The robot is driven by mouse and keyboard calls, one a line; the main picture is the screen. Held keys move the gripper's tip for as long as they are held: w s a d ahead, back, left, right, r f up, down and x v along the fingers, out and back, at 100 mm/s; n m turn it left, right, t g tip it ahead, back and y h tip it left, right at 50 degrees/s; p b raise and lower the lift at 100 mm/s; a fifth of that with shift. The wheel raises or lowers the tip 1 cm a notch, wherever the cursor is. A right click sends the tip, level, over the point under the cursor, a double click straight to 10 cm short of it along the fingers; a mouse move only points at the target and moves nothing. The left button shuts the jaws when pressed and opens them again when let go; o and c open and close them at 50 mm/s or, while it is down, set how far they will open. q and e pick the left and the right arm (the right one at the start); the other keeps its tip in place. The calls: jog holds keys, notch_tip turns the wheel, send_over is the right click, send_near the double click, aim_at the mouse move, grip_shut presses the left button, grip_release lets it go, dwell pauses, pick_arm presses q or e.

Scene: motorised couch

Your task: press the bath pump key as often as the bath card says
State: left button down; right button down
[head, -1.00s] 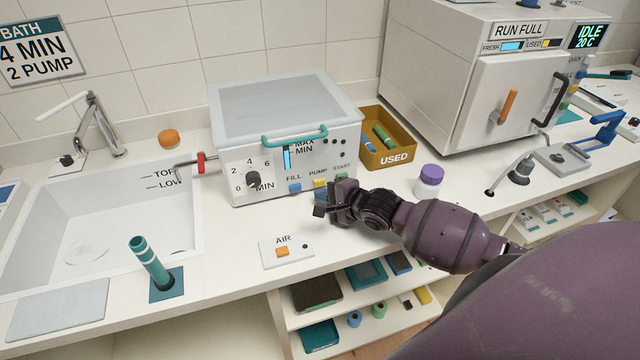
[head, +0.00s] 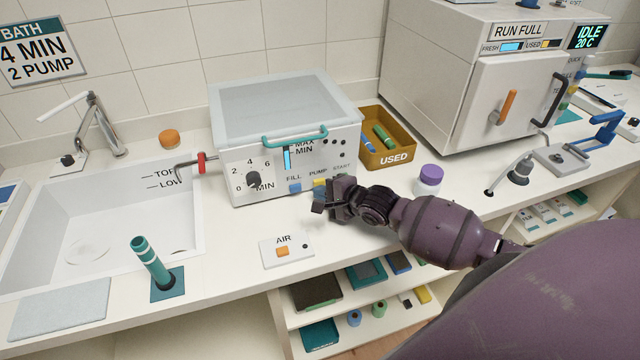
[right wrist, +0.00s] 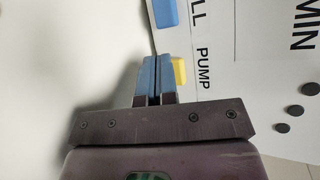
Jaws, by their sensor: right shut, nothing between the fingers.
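The bath card (head: 42,52) on the wall at the left reads 4 MIN, 2 PUMP. The white bath unit (head: 228,165) has a front panel with a blue FILL key (head: 295,187) and a yellow PUMP key (head: 319,184). My right gripper (head: 319,196) is shut and empty, just in front of the PUMP key and partly covering it. In the right wrist view, the shut blue fingertips (right wrist: 158,62) are right beside the yellow PUMP key (right wrist: 180,72); I cannot tell whether they touch it. The START key is hidden behind my gripper. My left gripper is not in view.
A teal handle (head: 295,138) crosses the bath's front above the keys. The AIR plate (head: 285,250) lies on the counter in front. A purple-lidded jar (head: 430,180) and the USED bin (head: 388,150) are at the right. The sink (head: 110,225) is at the left.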

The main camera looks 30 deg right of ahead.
jog(key=shift+w, duration=0.3)
dwell(0.5)
jog(key=shift+s+r+p, duration=0.1)
jog(key=shift+s+p, duration=0.25)
jog(key=shift+p, duration=0.15)
jog(key=shift+s+a+p, duration=0.15)
jog(key=shift+s+p, duration=0.25)
jog(key=shift+s, duration=0.1)
